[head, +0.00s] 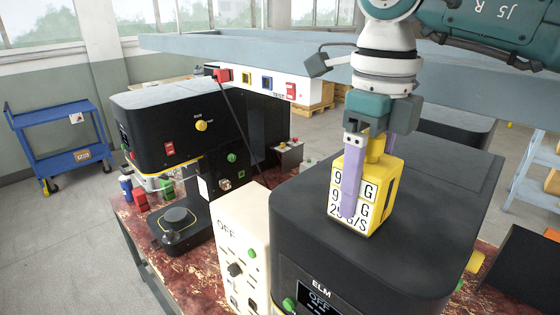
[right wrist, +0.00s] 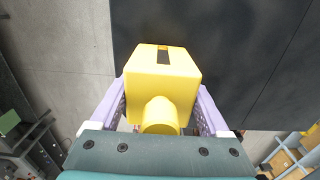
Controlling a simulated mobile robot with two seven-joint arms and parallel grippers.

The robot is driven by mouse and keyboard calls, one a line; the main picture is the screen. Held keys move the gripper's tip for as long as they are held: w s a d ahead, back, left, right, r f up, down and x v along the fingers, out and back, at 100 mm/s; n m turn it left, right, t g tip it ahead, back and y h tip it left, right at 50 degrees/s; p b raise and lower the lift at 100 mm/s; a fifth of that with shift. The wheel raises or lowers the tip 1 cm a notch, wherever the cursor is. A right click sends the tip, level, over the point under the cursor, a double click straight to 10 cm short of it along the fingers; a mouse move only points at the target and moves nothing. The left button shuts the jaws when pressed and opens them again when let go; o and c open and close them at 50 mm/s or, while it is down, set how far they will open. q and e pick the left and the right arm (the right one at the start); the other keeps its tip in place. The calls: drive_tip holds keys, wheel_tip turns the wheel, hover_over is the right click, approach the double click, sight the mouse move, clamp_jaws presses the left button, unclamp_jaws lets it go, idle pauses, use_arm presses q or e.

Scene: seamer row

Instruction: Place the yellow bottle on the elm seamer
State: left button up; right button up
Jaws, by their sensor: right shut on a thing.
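The yellow bottle (head: 383,203) is box-shaped with a short neck and a white label of black letters. It also shows in the right wrist view (right wrist: 165,75), neck toward the camera. My right gripper (head: 368,185) has its lilac fingers shut on the bottle's two sides. The bottle is upright over the black top of the elm seamer (head: 450,200), whose front reads "ELM" and whose small screen reads "OFF". Whether the bottle's base touches that top or hangs just above it, I cannot tell. My left gripper is not in view.
A second black seamer (head: 165,110) stands to the left on the worn red bench (head: 140,230). A cream control box (head: 242,225) stands beside the elm seamer. A grey beam (head: 250,45) crosses behind. The elm seamer's top is clear around the bottle. A blue cart (head: 55,130) stands far left.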

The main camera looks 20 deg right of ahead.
drive_tip(key=o, duration=1.2)
drive_tip(key=shift+f, duration=0.2)
drive_tip(key=o, duration=0.3)
drive_tip(key=shift+r, duration=0.1)
drive_tip(key=shift+o, duration=0.2)
drive_tip(key=shift+r, duration=0.3)
wheel_tip(320, 180, up, 6)
drive_tip(key=b, duration=0.4)
drive_tip(key=shift+w+f, duration=0.1)
drive_tip(key=shift+f, duration=0.1)
wheel_tip(320, 180, up, 5)
drive_tip(key=shift+r, duration=0.55)
